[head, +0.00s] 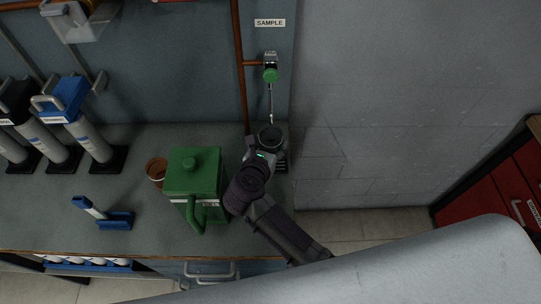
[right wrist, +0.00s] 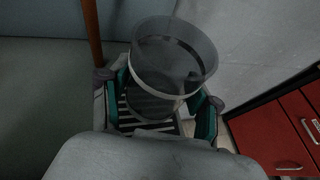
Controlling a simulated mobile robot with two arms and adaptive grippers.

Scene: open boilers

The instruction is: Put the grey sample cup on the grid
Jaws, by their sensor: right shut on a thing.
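The grey sample cup (head: 270,136) stands upright in my right gripper (head: 264,152), under the thin spout of the sample tap. In the right wrist view the cup (right wrist: 174,58) is a see-through grey cylinder with a pale band, and the teal-lined fingers of the right gripper (right wrist: 160,100) are shut on its sides. The dark slatted grid (head: 282,165) shows partly at the counter's right end, behind the gripper. Its stripes also show below the cup in the right wrist view (right wrist: 150,123). I cannot tell whether the cup touches the grid. My left gripper is out of view.
A green can (head: 193,172) stands on the counter close left of my right arm, with a brown pot (head: 156,169) beside it. The sample tap (head: 270,75) with a green knob is on the wall above the cup. Blue-handled things stand further left. Red drawers (head: 490,190) are at right.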

